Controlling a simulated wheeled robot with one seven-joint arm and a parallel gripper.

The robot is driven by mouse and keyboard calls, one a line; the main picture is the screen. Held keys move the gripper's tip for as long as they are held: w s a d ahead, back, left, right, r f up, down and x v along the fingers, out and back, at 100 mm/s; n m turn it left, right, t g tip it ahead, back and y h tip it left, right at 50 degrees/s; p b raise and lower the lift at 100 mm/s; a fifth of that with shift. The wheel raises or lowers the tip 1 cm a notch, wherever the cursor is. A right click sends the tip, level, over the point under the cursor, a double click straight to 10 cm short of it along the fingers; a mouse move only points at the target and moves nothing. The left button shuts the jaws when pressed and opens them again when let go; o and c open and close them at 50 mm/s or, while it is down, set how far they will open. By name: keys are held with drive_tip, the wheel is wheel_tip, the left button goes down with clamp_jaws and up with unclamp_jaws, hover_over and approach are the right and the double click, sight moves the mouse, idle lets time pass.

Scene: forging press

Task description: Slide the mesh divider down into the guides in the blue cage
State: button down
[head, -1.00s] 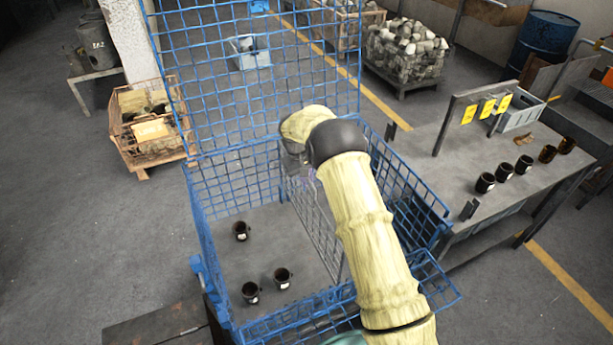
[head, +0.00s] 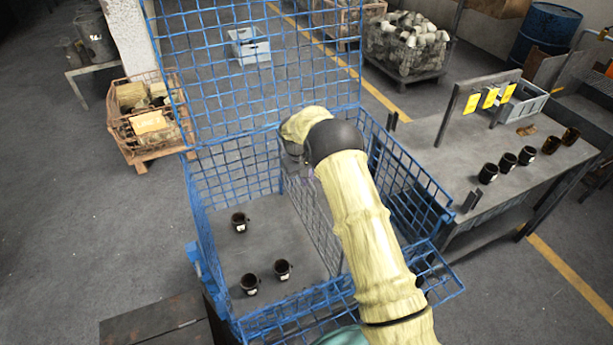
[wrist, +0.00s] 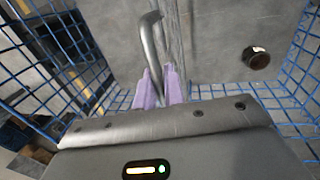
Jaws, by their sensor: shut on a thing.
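The blue cage (head: 205,225) stands in the middle of the head view, open at the top with a tall mesh panel at its back. The grey mesh divider (head: 318,222) hangs upright inside it, right of the cups, running front to back. In the wrist view the divider (wrist: 176,28) shows nearly edge-on. In the head view my arm covers most of my gripper and part of the divider. The guides, and whether the divider's edges sit in them, cannot be made out.
Three dark cups (head: 282,269) stand on the cage floor left of the divider; one cup (wrist: 256,58) shows in the wrist view. A grey table (head: 425,150) with several cups and yellow tags stands close on the right.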

sight(307, 188)
drive_tip(key=shift+f+b, duration=1.3)
drive_tip(key=shift+f, duration=1)
drive_tip(key=c, duration=0.9)
unclamp_jaws()
drive_tip(key=shift+s+f, duration=0.1)
drive_tip(key=shift+f, duration=0.05)
drive_tip(key=shift+r, duration=0.2)
drive_tip(key=shift+r+p, duration=1.85)
drive_tip(key=shift+r, duration=1.55)
